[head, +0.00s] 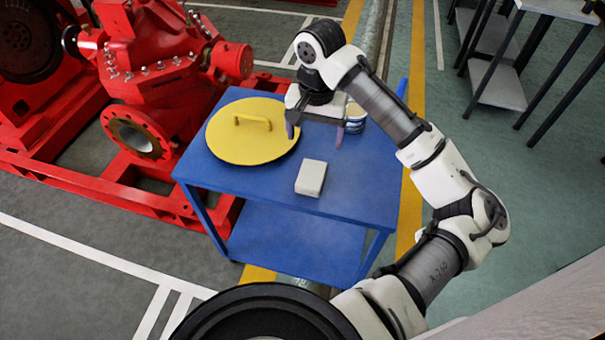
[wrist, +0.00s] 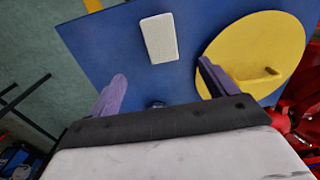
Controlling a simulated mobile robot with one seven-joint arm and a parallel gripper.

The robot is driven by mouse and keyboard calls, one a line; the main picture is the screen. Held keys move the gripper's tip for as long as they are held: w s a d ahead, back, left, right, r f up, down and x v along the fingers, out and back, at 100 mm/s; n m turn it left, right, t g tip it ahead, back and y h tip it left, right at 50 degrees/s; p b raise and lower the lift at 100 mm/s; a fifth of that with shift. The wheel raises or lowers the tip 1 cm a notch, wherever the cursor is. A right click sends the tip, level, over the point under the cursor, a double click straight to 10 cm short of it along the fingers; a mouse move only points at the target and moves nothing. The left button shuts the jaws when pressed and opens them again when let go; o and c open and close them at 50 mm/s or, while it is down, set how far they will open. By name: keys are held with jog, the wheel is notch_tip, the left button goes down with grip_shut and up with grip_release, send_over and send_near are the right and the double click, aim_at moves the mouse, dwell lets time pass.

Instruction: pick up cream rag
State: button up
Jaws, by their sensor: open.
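The cream rag (head: 311,178) is a small pale rectangular block shape lying flat on the blue table (head: 355,195), near its front middle. In the wrist view the rag (wrist: 159,38) lies at the top centre, beyond the fingertips. My gripper (head: 315,138) is open and empty above the table, behind the rag in the head view and apart from it. In the wrist view its two purple-grey fingers (wrist: 160,78) are spread wide, with bare blue tabletop between them.
A round yellow lid (head: 225,140) with a handle lies left of the rag, close to my gripper; its handle (wrist: 262,78) shows beside one finger. A white and blue can-like object (head: 355,115) stands behind my gripper. Red pump machinery (head: 150,70) stands left. The tabletop right of the rag is clear.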

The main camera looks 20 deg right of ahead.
send_over(312, 174)
jog(key=f, duration=0.8)
jog(key=shift+s+d, duration=0.25)
jog(key=shift+w+a+f+p, duration=0.15)
jog(key=shift+f+p, duration=0.25)
jog(key=shift+f, duration=1.1)
jog(key=shift+w+a+f+p, duration=0.15)
jog(key=shift+f+p, duration=0.2)
jog(key=shift+f, duration=1.1)
jog(key=c, duration=1.1)
